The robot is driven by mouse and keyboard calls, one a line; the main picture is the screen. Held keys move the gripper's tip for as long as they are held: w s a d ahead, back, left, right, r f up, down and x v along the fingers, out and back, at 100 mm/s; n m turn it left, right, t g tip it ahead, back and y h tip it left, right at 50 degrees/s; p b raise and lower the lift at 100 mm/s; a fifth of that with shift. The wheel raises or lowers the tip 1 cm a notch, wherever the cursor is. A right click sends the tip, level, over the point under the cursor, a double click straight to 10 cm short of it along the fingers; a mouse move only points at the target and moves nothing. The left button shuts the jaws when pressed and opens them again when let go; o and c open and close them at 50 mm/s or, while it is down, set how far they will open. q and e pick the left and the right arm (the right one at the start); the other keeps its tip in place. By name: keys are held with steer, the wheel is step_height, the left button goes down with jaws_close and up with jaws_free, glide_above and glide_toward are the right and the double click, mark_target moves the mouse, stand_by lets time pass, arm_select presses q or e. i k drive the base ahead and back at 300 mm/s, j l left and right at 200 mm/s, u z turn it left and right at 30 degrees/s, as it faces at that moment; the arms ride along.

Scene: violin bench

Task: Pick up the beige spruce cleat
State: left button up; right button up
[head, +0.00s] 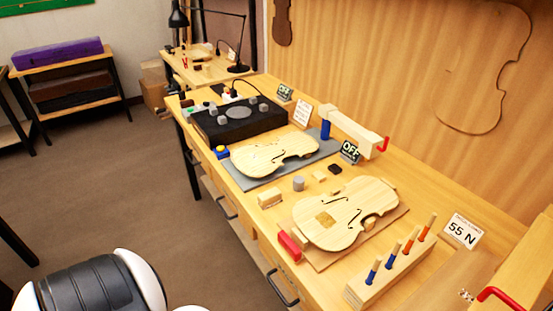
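A small beige block (319,175) that may be the spruce cleat lies flat on the workbench (255,187), between the two violin plates. A dark piece (335,169) and a grey cylinder (299,183) are close to it. A larger beige block (270,198) sits near the bench's front edge. I cannot tell for certain which beige piece is the cleat. Neither of my grippers is in view.
The nearer violin plate (372,196) lies with a red block (289,246) beside it. A rack (392,278) of blue and orange-red tools stands at the front right. The farther plate (262,158), a black box (240,122) and OFF signs (350,151) are farther back.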

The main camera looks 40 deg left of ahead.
mark_target(318, 176)
steer(key=u, duration=1.05)
